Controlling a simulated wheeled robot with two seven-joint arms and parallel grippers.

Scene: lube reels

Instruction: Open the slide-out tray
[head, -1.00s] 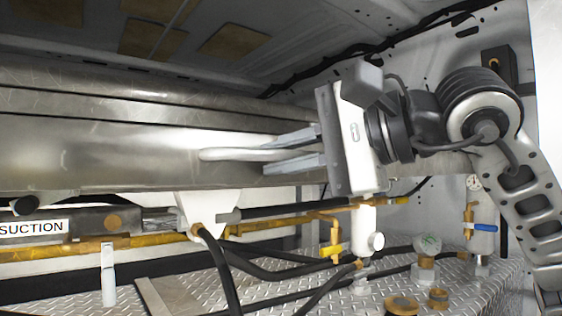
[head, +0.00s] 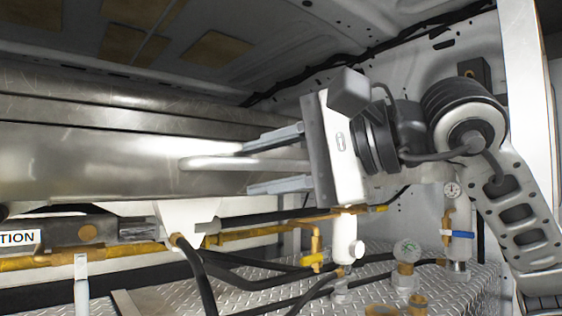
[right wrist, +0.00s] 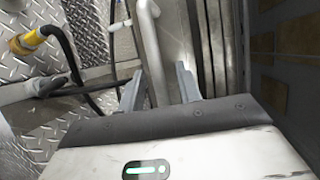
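The slide-out tray (head: 90,158) is a long brushed-metal box front across the left of the head view. A pale metal bar handle (head: 205,163) stands out from its face. My right gripper (head: 246,164) is open, with one finger above and one below the handle. In the right wrist view the handle (right wrist: 150,35) runs between the two spread fingers (right wrist: 159,68), with a gap visible on the right finger's side. Whether the left finger touches it I cannot tell. My left gripper is out of view.
A valve with a blue lever (head: 457,234) stands near my right arm. A white post (head: 530,120) is at right.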

